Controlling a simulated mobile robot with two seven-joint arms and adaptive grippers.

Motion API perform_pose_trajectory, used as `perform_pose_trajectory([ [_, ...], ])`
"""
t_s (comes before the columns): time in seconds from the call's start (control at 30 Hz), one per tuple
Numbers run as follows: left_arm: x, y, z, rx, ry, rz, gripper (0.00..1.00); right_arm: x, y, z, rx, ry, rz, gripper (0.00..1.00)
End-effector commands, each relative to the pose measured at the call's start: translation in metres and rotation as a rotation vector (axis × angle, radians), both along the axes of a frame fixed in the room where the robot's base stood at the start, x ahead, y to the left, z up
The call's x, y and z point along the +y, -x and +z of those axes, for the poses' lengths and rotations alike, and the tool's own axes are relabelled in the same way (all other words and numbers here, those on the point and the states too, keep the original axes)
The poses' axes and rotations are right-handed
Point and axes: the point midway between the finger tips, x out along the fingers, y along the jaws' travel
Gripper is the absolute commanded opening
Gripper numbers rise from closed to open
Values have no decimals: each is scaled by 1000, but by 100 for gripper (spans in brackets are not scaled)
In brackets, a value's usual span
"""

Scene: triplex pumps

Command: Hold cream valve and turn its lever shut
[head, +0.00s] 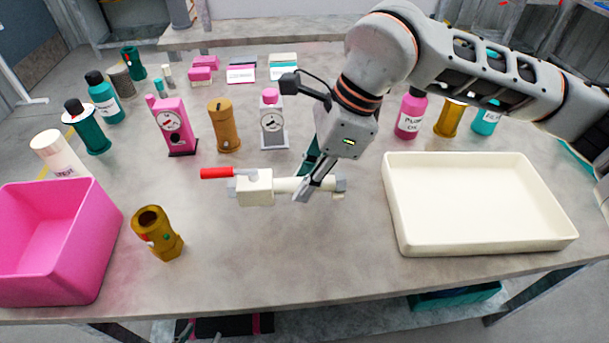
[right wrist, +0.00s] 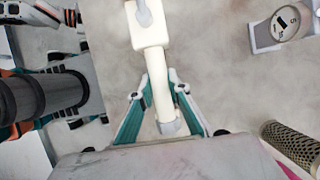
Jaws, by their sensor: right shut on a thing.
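The cream valve (head: 256,187) lies across the middle of the table, with a boxy body at the left and a pipe running right to a grey end. Its red lever (head: 216,173) points left, roughly in line with the pipe. My right gripper (head: 318,186) is shut on the pipe near its right end. In the right wrist view, the gripper's teal fingers (right wrist: 161,100) sit on both sides of the pipe, and the valve body (right wrist: 149,27) is at the top. The red lever end is outside that view. I cannot tell whether the valve touches the table. My left gripper is not visible.
A cream tray (head: 570,237) stands right of the valve and a pink bin (head: 60,270) at the left. A brown-gold fitting (head: 158,235) stands near the bin. Pumps, including a grey one (head: 274,130), and bottles stand behind. The table in front of the valve is clear.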

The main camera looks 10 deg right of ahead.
Motion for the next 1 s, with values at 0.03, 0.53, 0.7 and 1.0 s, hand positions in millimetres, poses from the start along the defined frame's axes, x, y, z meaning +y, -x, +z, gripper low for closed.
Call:
perform_pose_trajectory([
  [0.03,0,0,-1,1,0,0,40,0,0,-1,-1,-2,1,0],
  [0.53,0,4,-7,11,0,0,40,0,0,-14,0,-1,0,0],
  [0.7,0,5,-9,14,0,-1,40,0,0,-18,-1,-1,1,0],
  [1.0,0,8,-14,22,-2,-1,40,0,0,-26,-1,-1,1,0],
])
